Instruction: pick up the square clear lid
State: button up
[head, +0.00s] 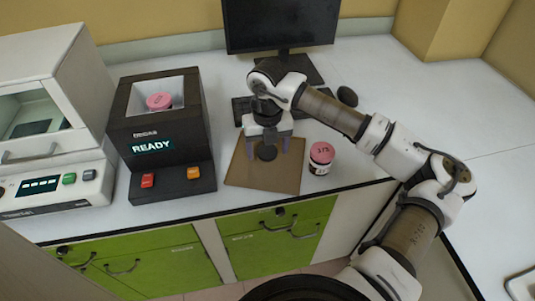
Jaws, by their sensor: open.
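The square clear lid (262,178) is a flat, brownish see-through plate with a round dark knob near its middle. It lies on the white counter between the black device and a pink-capped jar. My gripper (268,150) points down over the lid's middle. Its two purple-grey fingers are apart, one on each side of the knob. I cannot tell whether the fingers touch the knob or the plate.
The black device (175,182) shows READY and has an open top with a pink-capped jar (159,101) inside. Another pink-capped jar (320,158) stands close to the lid's right edge. A monitor (280,22), keyboard and mouse (347,96) are behind. A white instrument (50,110) stands left.

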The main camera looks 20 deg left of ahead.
jog(key=shift+f, duration=0.4)
jog(key=shift+c, duration=0.3)
jog(key=c, duration=1.2)
jog(key=shift+c, duration=0.4)
jog(key=shift+r, duration=0.15)
